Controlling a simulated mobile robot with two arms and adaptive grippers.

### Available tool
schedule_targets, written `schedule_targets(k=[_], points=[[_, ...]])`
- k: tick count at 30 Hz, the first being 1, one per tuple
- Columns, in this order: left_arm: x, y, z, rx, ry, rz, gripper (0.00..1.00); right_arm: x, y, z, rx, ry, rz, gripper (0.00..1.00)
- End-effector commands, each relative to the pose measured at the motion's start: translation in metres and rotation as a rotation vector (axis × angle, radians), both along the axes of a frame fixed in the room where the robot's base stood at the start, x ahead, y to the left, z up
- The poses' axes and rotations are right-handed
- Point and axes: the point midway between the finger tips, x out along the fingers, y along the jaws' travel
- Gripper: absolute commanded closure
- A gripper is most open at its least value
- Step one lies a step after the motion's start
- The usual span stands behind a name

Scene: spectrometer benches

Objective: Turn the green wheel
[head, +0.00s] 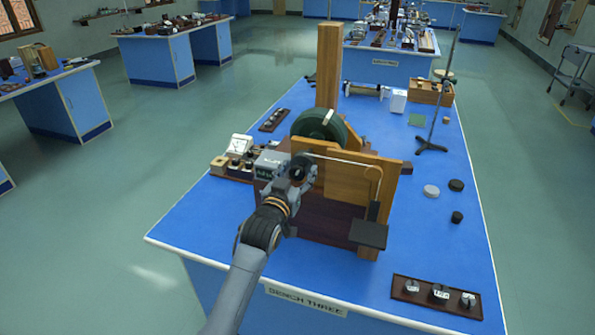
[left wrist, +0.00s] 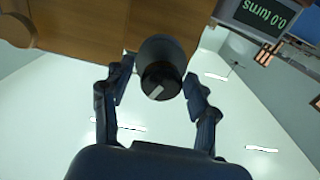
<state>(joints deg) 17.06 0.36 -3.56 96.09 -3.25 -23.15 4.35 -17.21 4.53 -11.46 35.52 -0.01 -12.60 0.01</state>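The green wheel (head: 325,128) stands upright in a wooden frame on the blue bench, its lower part hidden by the frame. My left gripper (head: 298,172) is at the near side of the apparatus, left of the wooden front board. In the left wrist view, a dark round knob (left wrist: 160,72) with a pale mark stands out from the wood, between the fingers of my left gripper (left wrist: 158,80). The fingers are open, one on each side, with a visible gap at the left finger. A counter display (left wrist: 262,16) reads "0.0 turns". My right gripper is not in view.
A wire arm with a dark plate (head: 369,234) hangs at the front right of the apparatus. A tray of small parts (head: 400,291) lies at the near right. Dark and pale discs (head: 431,191) and a stand (head: 432,147) are at the right. The near left bench top is clear.

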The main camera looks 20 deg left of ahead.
Motion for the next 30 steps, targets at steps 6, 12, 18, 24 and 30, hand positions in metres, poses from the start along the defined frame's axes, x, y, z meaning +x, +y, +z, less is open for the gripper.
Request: schedule_targets(k=[6,12,18,24,30], points=[[0.000,0.000,0.000,0.000,0.000,0.000,0.88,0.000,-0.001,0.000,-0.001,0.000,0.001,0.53],[0.000,0.000,0.000,-0.003,0.000,0.000,1.00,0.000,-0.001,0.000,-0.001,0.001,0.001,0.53],[0.000,0.001,0.002,-0.161,0.007,0.002,1.00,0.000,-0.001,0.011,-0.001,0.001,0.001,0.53],[0.000,0.001,0.000,-0.159,0.007,0.001,1.00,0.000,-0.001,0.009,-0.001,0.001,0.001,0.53],[0.000,0.001,0.000,-0.158,0.007,0.001,0.41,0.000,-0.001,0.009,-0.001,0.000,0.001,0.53]])
